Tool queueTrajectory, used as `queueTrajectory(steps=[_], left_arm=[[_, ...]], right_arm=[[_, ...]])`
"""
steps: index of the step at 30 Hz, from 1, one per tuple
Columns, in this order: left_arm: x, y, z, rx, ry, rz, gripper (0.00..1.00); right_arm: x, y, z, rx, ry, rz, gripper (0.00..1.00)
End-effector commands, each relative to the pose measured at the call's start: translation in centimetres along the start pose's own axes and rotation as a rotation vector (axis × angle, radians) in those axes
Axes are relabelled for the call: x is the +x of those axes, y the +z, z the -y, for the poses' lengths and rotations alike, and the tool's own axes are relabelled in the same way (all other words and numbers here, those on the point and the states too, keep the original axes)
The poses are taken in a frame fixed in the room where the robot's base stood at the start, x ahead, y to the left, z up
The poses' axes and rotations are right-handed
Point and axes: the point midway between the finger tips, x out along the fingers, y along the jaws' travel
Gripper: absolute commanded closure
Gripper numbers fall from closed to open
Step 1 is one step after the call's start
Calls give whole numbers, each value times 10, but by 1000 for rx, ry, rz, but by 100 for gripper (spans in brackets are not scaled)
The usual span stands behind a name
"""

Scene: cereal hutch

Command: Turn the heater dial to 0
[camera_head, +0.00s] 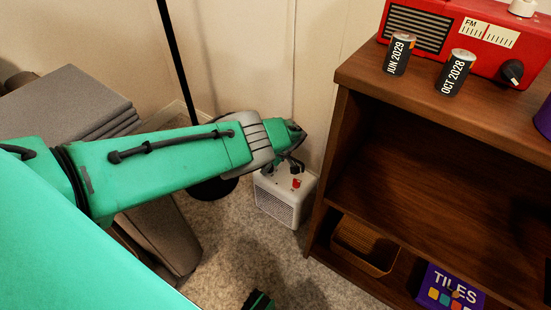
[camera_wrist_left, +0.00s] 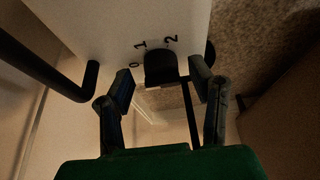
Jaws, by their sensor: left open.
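The small white heater (camera_head: 283,203) stands on the carpet beside the wooden hutch. Its white top (camera_wrist_left: 110,25) fills the upper left of the left wrist view, with the numerals 0, 1 and 2 in an arc. The black dial (camera_wrist_left: 160,68) sits under these numerals; I cannot tell which one it points to. My left gripper (camera_wrist_left: 162,88) is open, with one finger to each side of the dial and no clear contact. In the head view the left gripper (camera_head: 294,165) is over the heater top and hides the dial.
A red part (camera_head: 296,183) shows on the heater top. The wooden hutch (camera_head: 344,130) stands close on the right, with a wicker basket (camera_head: 365,246) low inside. A thin black pole (camera_head: 175,60) stands behind my arm. Grey padded furniture (camera_head: 65,105) is at left.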

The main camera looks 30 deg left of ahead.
Motion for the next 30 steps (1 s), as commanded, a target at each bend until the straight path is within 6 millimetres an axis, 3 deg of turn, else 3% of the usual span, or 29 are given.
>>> queueTrajectory(steps=[8, 19, 24, 30], left_arm=[[-30, 1, 1, 2, -1, -1, 51], [-99, 2, -1, 3, 2, 1, 51], [-112, 2, 0, 2, 0, 1, 51], [-115, 3, 0, 3, 0, 1, 51]], right_arm=[[0, 0, 0, 0, 0, -1, 100], [0, 0, 0, 0, 0, -1, 100], [0, 0, 0, 0, 0, 0, 100], [0, 0, 0, 0, 0, 0, 100]])
